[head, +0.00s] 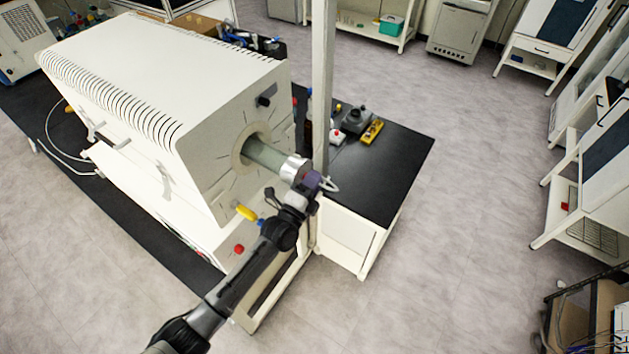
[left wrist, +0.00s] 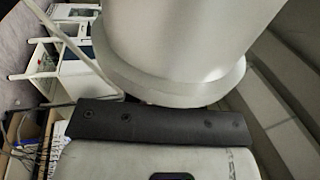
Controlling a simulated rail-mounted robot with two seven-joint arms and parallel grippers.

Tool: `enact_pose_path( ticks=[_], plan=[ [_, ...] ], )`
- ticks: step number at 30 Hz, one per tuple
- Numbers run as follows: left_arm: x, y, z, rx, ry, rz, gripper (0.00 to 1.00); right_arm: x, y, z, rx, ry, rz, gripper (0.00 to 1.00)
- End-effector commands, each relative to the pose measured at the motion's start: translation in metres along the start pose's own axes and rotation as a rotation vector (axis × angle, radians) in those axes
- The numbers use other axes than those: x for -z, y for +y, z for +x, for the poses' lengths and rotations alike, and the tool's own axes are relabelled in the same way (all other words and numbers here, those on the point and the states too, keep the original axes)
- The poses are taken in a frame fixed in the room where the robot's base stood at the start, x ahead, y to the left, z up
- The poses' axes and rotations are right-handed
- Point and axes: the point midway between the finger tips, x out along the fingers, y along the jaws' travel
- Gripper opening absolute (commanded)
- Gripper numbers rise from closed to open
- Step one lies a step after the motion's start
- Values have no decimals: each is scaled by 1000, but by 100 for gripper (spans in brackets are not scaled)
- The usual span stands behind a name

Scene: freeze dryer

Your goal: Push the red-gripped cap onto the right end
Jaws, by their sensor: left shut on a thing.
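A grey-green tube (head: 265,153) sticks out of the round opening in the right face of the white machine (head: 215,140). A silver cap (head: 293,168) is at the tube's right end, in line with it; I cannot tell how far it is seated. My left gripper (head: 312,182) is at the cap's outer side and shut on it. Its fingertips and the cap's red grip are hidden. In the left wrist view a large pale cylinder with a rim (left wrist: 175,75) fills the upper middle, close to the dark bar of my gripper. My right gripper is not in view.
A grey upright post (head: 323,80) stands just behind the gripper. The black bench top (head: 385,170) to the right holds small items, including a yellow one (head: 372,131). A yellow handle (head: 246,212) and a red button (head: 239,249) are below the tube. Open floor lies to the right.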

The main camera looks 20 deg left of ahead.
Motion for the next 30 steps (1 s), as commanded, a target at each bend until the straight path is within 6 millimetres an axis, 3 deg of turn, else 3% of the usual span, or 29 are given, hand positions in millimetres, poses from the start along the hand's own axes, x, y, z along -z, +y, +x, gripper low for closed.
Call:
enact_pose_path(
  ticks=[21,30],
  plan=[
    [-27,-1,0,2,0,3,0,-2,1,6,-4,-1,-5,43],
    [-29,-1,0,2,-1,1,0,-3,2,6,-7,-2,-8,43]
  ],
)
